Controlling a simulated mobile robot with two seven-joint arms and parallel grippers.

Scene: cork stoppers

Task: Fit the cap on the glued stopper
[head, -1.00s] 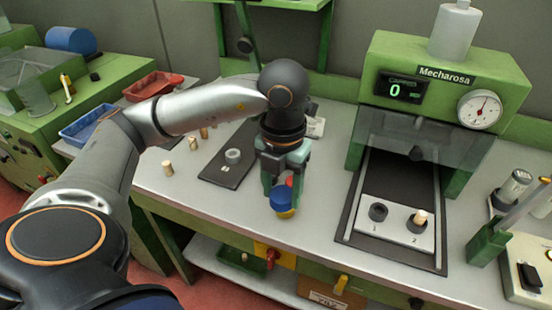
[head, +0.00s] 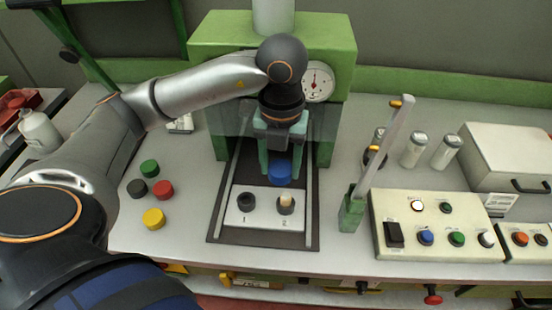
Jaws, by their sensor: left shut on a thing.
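My left gripper (head: 280,160) is shut on a blue cap (head: 281,175). It holds the cap just behind the light cork stopper (head: 286,200) in the picture. The stopper stands upright in the socket marked 2 of the white block (head: 264,222). The dark socket marked 1 (head: 246,201) has no stopper showing in it. I cannot see any glue on the stopper at this size. The cap and stopper look apart, but the height of the cap above the block is hard to tell. My right gripper is not in view.
Green (head: 150,168), dark grey (head: 137,188), red (head: 162,190) and yellow (head: 154,218) caps lie on the table to the left. The green press (head: 342,60) stands behind the block. A lever (head: 386,150) and a button panel (head: 440,225) are to the right.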

